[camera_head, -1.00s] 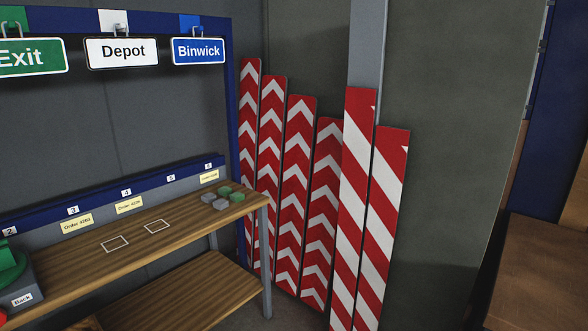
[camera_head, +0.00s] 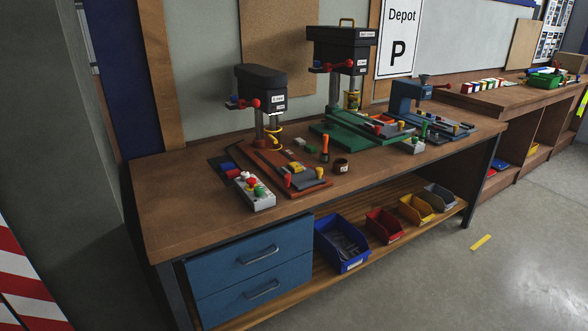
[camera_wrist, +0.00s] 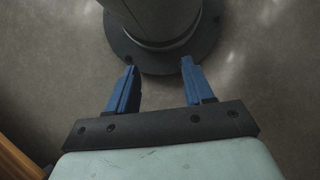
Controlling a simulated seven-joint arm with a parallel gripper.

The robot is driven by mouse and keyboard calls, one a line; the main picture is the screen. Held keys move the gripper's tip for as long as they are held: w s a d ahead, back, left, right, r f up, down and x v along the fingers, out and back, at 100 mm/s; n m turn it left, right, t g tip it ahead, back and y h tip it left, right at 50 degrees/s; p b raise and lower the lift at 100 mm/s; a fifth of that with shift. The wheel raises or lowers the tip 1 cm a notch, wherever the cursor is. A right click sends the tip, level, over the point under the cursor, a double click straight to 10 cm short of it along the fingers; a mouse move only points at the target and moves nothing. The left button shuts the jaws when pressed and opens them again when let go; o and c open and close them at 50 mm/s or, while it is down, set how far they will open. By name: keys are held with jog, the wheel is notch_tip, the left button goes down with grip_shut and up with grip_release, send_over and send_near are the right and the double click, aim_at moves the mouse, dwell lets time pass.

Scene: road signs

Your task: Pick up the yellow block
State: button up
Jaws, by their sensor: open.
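A small yellow block (camera_head: 296,168) shows in the head view on the red-brown base of the left press, on the wooden workbench (camera_head: 185,205). A flat yellow piece (camera_head: 481,242) lies on the grey floor to the right of the bench; I cannot tell whether it is a block or a floor marking. My gripper (camera_wrist: 158,66) shows in the wrist view, with two blue fingers apart and nothing between them. It points down over the floor beside my own round base. The gripper is not in the head view, and no yellow block is in the wrist view.
The left press (camera_head: 260,88) and right press (camera_head: 340,55) stand on the bench. A grey control box (camera_head: 262,201) with coloured buttons is at its front. Blue drawers (camera_head: 250,262) and several bins, including a blue bin (camera_head: 341,245), are below. The bench's left end is clear.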

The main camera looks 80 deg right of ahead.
jog(key=shift+o, duration=0.2)
dwell(0.3)
jog(key=o, duration=0.7)
jog(key=shift+o, duration=0.2)
jog(key=shift+w, duration=0.1)
